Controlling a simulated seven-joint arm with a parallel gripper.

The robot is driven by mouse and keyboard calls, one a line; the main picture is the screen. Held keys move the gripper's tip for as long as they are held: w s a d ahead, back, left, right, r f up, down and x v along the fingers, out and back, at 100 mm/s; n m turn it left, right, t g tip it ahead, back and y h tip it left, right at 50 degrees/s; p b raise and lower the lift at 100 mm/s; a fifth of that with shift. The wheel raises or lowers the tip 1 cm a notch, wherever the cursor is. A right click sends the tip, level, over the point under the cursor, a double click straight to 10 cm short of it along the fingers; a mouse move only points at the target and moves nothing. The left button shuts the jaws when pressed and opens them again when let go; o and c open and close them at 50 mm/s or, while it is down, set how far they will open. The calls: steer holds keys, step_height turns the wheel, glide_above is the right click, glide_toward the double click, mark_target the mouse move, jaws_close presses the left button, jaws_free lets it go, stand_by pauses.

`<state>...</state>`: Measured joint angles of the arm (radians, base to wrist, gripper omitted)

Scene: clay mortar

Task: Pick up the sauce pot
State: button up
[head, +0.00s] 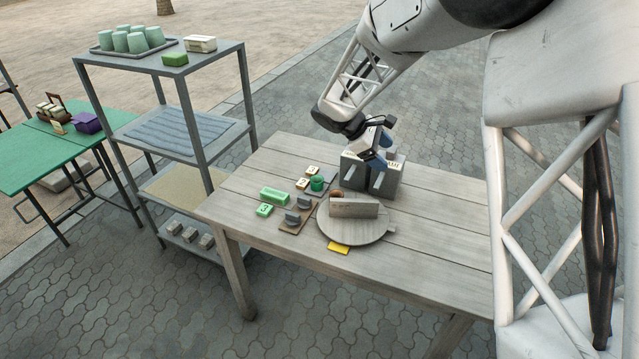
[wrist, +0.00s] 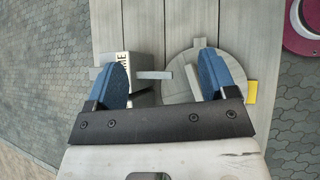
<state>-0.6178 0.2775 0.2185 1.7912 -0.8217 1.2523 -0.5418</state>
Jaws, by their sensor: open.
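I cannot tell for sure which thing is the sauce pot. A small green round pot (head: 317,184) stands on a tile at the middle of the wooden table. A small brown rounded thing (head: 337,194) shows partly behind an upright board on the round turntable (head: 338,230); the board hides the rest. My gripper (head: 379,152) is above the back of the table, over the grey labelled box (head: 386,183). In the wrist view my gripper (wrist: 162,80) is open, with nothing seen between its blue fingers. The grey box (wrist: 145,68) is under the left finger, the turntable (wrist: 180,60) under the right.
Numbered tiles, grey pieces, a green tray (head: 274,196) and a green block (head: 264,210) lie left of the turntable. A yellow piece (head: 338,248) lies at its front. The table's (head: 440,245) right part is bare. A metal shelf (head: 180,110) stands left.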

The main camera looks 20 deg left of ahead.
steer(key=a+f+n+t, duration=0.2)
steer(key=a+f, duration=0.4)
steer(key=a, duration=0.3)
steer(key=w+a+f+n+t+h, duration=0.1)
steer(key=a+f+n+t, duration=0.1)
steer(key=a+f+n, duration=0.2)
steer(key=a+f+n+t, duration=0.1)
steer(key=a+f+n, duration=0.1)
steer(key=a+f, duration=0.7)
steer(key=shift+w+a+f+n+t+h, duration=0.1)
steer(key=shift+a+n+t, duration=0.05)
steer(key=shift+a, duration=0.95)
steer(key=shift+w+a+f+n+t+h, duration=0.1)
steer(key=shift+a, duration=0.95)
steer(key=shift+a+f+n+t+h, duration=0.1)
steer(key=shift+a+n+t, duration=0.05)
steer(key=shift+a, duration=0.95)
steer(key=shift+x, duration=1.3)
steer(key=shift+d, duration=0.1)
steer(key=shift+x, duration=2.6)
steer(key=c, duration=1)
